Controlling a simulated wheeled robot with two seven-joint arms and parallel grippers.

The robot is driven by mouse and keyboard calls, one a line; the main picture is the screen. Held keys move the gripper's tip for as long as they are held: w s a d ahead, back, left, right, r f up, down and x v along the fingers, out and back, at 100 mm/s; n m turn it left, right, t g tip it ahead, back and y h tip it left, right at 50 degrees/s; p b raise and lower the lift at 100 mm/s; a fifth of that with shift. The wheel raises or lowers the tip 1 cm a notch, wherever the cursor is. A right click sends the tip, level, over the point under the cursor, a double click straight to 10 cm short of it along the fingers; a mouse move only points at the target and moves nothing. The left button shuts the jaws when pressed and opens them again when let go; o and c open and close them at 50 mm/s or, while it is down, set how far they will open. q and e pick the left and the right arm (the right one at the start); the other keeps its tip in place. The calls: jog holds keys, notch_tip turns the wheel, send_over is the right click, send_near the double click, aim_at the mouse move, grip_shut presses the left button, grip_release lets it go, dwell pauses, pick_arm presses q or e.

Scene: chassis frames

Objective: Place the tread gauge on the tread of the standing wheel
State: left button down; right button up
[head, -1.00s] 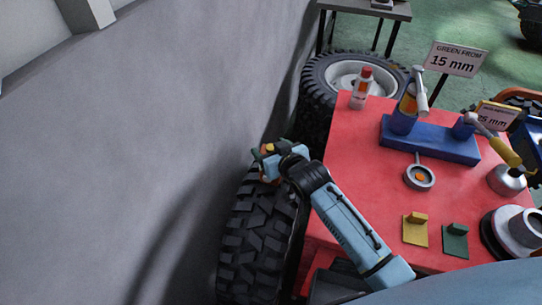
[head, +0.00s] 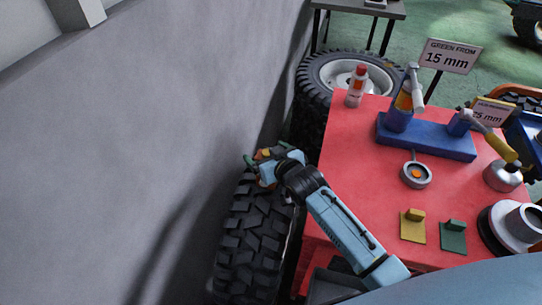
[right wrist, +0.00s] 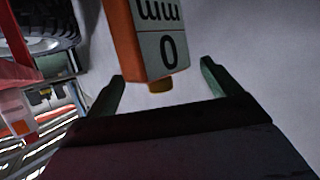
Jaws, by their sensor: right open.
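The standing wheel (head: 250,240) has a chunky black tread and stands between the grey wall and the red table. My right gripper (head: 257,157) is over the top of this tread, close to the wall. In the right wrist view its two green fingers (right wrist: 162,76) are apart. The tread gauge (right wrist: 150,40), an orange block with a white face reading "0" and "mm", stands between and beyond them, with a gap visible on each side. In the head view only a bit of its orange shows by the fingers, and its contact with the tread is hidden. My left gripper is out of view.
The red table (head: 350,195) holds a blue stand (head: 440,140), a spray bottle (head: 356,86), a round dial gauge (head: 416,174), and yellow (head: 412,226) and green (head: 453,236) blocks. Another wheel (head: 345,72) lies behind. The grey wall (head: 150,150) borders the left.

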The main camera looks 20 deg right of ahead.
jog(key=p+v, duration=0.2)
jog(key=v, duration=1)
